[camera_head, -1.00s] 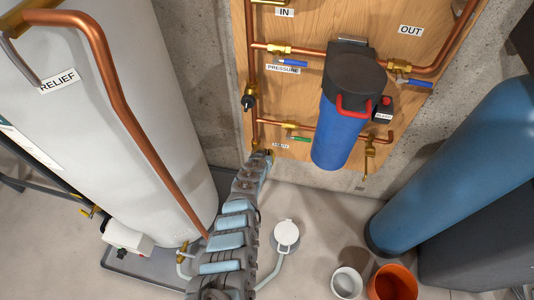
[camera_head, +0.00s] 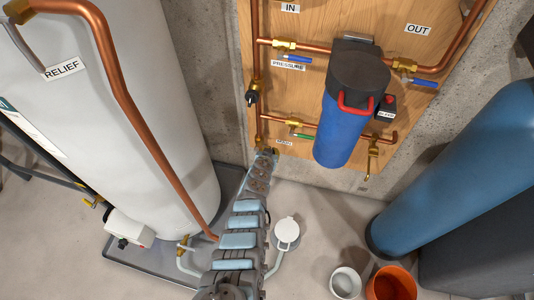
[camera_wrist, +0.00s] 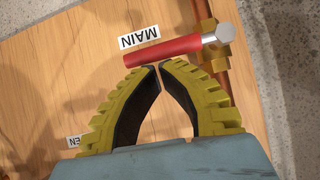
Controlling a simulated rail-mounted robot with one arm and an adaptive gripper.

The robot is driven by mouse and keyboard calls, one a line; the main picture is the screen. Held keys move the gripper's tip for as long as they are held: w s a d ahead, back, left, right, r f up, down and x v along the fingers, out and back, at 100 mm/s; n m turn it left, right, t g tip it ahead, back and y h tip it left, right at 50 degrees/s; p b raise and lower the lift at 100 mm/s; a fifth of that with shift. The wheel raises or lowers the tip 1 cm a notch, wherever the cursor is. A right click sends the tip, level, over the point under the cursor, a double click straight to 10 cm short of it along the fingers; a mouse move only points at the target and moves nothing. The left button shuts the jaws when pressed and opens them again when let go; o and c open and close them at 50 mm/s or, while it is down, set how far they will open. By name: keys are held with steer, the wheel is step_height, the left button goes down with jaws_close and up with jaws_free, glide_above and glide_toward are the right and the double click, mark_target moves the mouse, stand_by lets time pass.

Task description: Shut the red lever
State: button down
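The red lever (camera_wrist: 165,51) shows in the wrist view, with a silver end on a brass valve (camera_wrist: 216,42) at right. It points left from the valve, roughly crosswise to the brass body, just below the MAIN label (camera_wrist: 139,38). My gripper (camera_wrist: 159,66) has yellow ribbed fingers with dark pads. Its tips are together or nearly so, just under the lever's middle, with nothing held between them. I cannot tell whether they touch the lever. In the head view my gripper (camera_head: 266,152) is at the panel's lower left, and the red lever is hidden there.
The wooden panel (camera_head: 300,20) carries copper pipes, blue levers (camera_head: 299,58), a green lever (camera_head: 304,136) and a blue filter (camera_head: 342,130) with a red handle. A white tank (camera_head: 120,150) stands left and a blue tank (camera_head: 455,165) right. Buckets (camera_head: 391,283) stand on the floor.

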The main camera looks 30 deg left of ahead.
steer(key=w+r+p+v, duration=0.1)
steer(key=p+v, duration=1.1)
steer(key=shift+a+r+p, duration=0.2)
steer(key=shift+r+p, duration=0.2)
steer(key=shift+r, duration=0.15)
steer(key=shift+s, duration=0.1)
